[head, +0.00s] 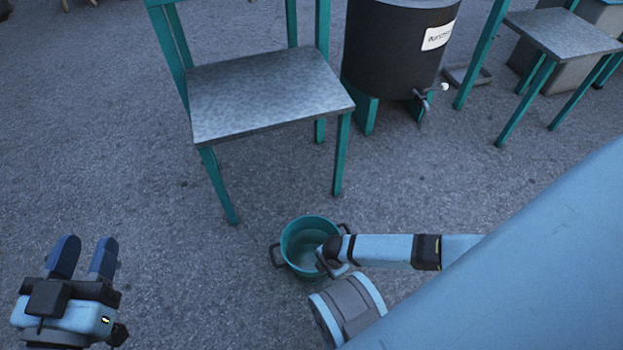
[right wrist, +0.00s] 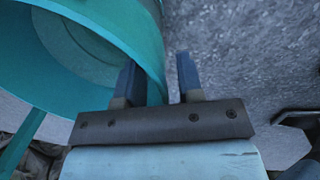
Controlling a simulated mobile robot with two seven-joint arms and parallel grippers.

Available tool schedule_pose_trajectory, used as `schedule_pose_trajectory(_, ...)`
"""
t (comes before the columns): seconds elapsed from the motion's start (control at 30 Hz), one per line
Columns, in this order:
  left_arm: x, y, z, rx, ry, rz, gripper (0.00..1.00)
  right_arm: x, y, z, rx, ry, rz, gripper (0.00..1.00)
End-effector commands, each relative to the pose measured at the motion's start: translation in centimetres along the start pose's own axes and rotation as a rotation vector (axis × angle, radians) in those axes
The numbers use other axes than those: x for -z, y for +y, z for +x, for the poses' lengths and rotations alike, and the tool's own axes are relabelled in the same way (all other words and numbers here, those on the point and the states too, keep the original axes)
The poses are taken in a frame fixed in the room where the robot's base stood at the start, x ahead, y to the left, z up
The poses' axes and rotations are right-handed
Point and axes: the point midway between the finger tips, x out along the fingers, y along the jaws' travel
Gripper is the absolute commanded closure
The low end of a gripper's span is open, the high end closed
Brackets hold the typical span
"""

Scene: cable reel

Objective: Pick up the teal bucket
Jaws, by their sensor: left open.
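The teal bucket (head: 299,232) stands upright on the ground in the lower middle of the head view, with dark handles at its sides. My right gripper is at its right rim, its fingers mostly hidden in that view. In the right wrist view the bucket (right wrist: 145,32) fills the upper left. My right gripper (right wrist: 157,72) has its fingers apart there, one over the bucket's wall and one outside over the ground. I cannot tell whether either finger touches it. My left gripper (head: 84,257) is open and empty at the lower left, well apart from the bucket.
A metal-topped table (head: 265,90) with teal legs stands behind the bucket. A dark barrel (head: 385,45) with a tap stands behind it to the right, and a second metal-topped stand (head: 565,35) is at the far right. The ground left of the bucket is clear.

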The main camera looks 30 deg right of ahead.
Motion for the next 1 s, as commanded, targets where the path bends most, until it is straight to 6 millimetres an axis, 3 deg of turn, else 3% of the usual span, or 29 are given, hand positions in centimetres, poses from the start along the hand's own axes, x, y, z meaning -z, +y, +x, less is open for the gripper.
schedule_pose_trajectory(0.3, 0.12, -0.19, 0.07, 0.002, 0.015, 0.027, 0.57, -0.04, 0.06, 0.56, -0.001, 0.0, 0.0, 0.66)
schedule_pose_trajectory(0.47, 0.09, -0.17, 0.07, 0.002, 0.014, 0.026, 0.57, -0.04, 0.06, 0.56, -0.001, 0.0, 0.0, 1.0)
schedule_pose_trajectory(1.0, 0.0, -0.14, 0.05, 0.001, 0.012, 0.025, 0.57, -0.04, 0.05, 0.56, -0.001, 0.0, 0.0, 1.0)
